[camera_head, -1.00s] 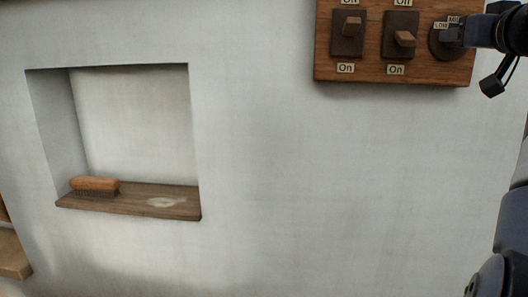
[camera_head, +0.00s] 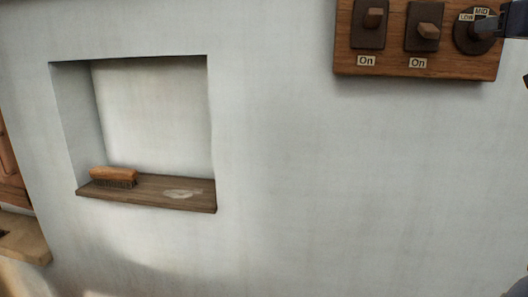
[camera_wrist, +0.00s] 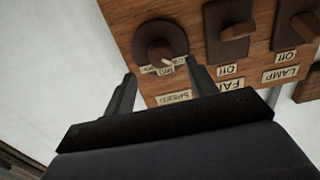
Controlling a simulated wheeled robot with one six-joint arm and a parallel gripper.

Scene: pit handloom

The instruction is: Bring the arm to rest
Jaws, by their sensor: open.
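My gripper (camera_wrist: 161,70) is open in the wrist view, with its two fingers apart and pointing at the wooden switch board (camera_wrist: 178,35). Nothing shows held between the fingers. The round dark speed dial (camera_wrist: 160,44) is just ahead of the fingertips; whether they touch it I cannot tell. In the head view a dark part of my gripper (camera_head: 513,20) shows at the top right edge, beside the dial (camera_head: 473,32). The fingertips are not clear there.
The board (camera_head: 420,66) also carries a lamp switch (camera_head: 371,20) and a fan switch (camera_head: 427,30). A wall niche (camera_head: 150,105) at left has a wooden shelf (camera_head: 155,192) with a brush (camera_head: 113,176) on it. The wall between niche and board is bare.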

